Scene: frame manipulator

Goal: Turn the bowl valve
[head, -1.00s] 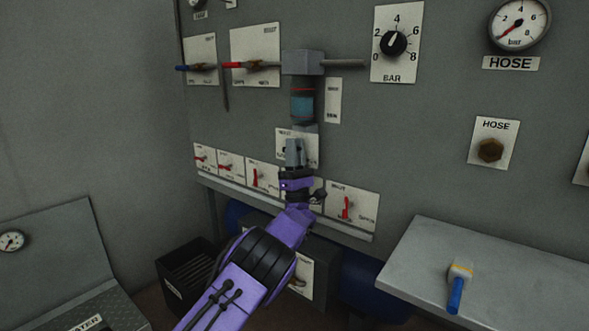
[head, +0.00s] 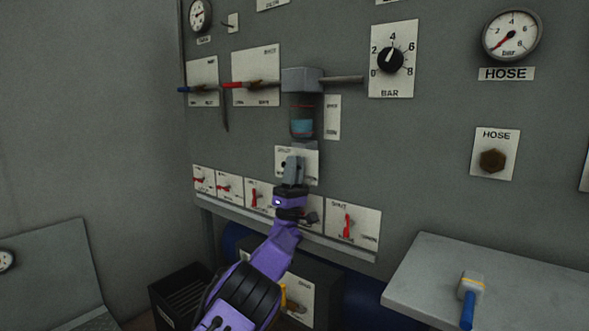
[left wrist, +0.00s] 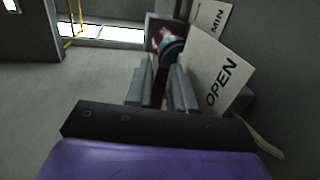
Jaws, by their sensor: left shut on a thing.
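A clear bowl (head: 303,122) with blue liquid in its lower part hangs under a grey block on the wall panel. A white plate (head: 309,163) sits just below it. My left gripper (head: 292,170) is in front of this plate, pointing up. In the left wrist view, a narrow dark part (left wrist: 160,82), seemingly the bowl valve's handle, stands between the fingers, which are shut on it. The plate beside it there (left wrist: 212,82) reads OPEN. The fingers hide most of the valve. My right gripper is in neither view.
Red lever valves (head: 348,222) line the panel below. A metal rod (head: 343,79) sticks out right of the bowl's block. A grey table (head: 425,275) with a blue-handled tool (head: 468,308) stands at lower right. A black crate (head: 183,292) is at lower left.

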